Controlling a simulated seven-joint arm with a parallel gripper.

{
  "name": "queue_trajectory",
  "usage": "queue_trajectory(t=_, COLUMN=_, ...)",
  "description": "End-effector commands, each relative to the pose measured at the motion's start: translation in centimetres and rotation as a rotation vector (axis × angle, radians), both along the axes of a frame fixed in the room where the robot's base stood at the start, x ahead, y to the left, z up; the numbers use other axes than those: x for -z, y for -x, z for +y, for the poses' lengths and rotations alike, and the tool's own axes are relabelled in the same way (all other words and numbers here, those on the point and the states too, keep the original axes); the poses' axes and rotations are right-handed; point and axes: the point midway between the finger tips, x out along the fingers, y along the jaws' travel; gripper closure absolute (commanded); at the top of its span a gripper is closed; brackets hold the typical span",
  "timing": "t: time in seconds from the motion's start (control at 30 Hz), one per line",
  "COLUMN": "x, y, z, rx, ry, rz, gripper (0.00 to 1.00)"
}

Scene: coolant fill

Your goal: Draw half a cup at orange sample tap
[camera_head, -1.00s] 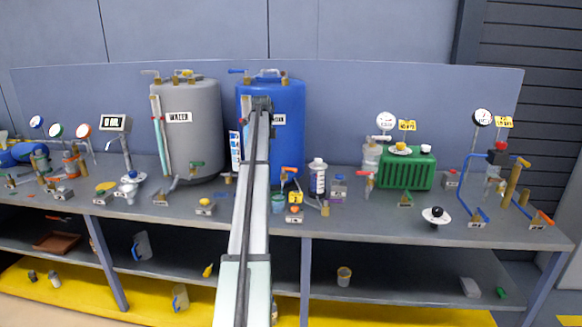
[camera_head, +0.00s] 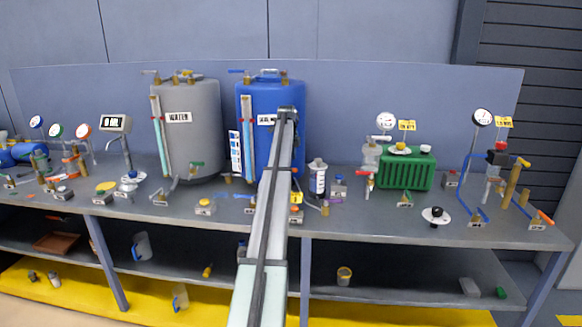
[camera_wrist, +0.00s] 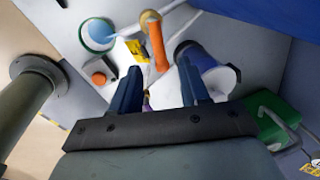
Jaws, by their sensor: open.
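In the wrist view, an orange tap handle (camera_wrist: 156,45) stands ahead of my open gripper (camera_wrist: 160,84). Its jaws are apart, with nothing seen held between them. A yellow label (camera_wrist: 137,50) is beside the handle. A round cup-like vessel (camera_wrist: 99,34) with a pale rim and blue inside is to the left of the handle. A white bottle with a dark blue band (camera_wrist: 205,65) is close by on the right. In the head view, my arm hides the gripper, the cup and most of the tap; the yellow label (camera_head: 296,197) shows at its edge.
The blue tank (camera_head: 255,105) stands behind the tap, the grey tank (camera_head: 192,130) to its left. The white bottle (camera_head: 318,178) and green radiator-like unit (camera_head: 405,172) are to the right. An orange-topped button (camera_wrist: 98,78) is below the cup in the wrist view.

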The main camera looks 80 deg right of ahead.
Motion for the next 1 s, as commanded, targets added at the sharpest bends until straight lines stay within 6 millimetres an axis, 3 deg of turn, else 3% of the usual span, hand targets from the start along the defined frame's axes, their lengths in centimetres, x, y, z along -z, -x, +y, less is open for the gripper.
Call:
queue_trajectory(t=0.3, x=3.7, y=0.2, z=-0.7, rx=0.000, ry=-0.001, rz=0.000, gripper=0.55)
queue_trajectory(t=0.73, x=4.3, y=0.2, z=-0.8, rx=-0.001, ry=0.000, rz=0.000, gripper=0.55)
queue_trajectory(t=1.0, x=4.3, y=0.2, z=-0.8, rx=-0.001, ry=0.000, rz=0.000, gripper=0.80)
